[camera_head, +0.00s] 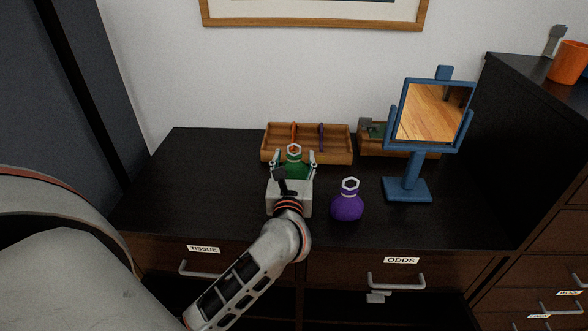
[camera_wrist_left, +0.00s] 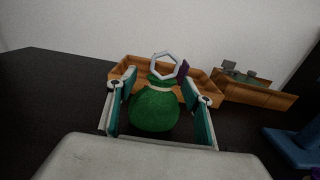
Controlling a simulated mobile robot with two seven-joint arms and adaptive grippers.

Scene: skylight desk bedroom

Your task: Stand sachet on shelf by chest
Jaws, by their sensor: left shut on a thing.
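My left gripper (camera_head: 293,163) is shut on a green sachet (camera_head: 294,171) with a white ring at its top, over the back middle of the dark desk. In the left wrist view the green sachet (camera_wrist_left: 154,110) is upright between the two fingers of the gripper (camera_wrist_left: 160,93). I cannot tell whether its base touches the desk. A purple sachet (camera_head: 347,207) with a white ring stands on the desk to the right of the gripper. My right gripper is not in view.
A wooden divided tray (camera_head: 336,156) lies just behind the gripper, a second wooden tray (camera_head: 400,151) to its right. A blue stand mirror (camera_head: 407,189) stands at the right. A dark chest (camera_head: 521,139) rises beyond, with an orange cup (camera_head: 569,63) on top. The desk's left side is clear.

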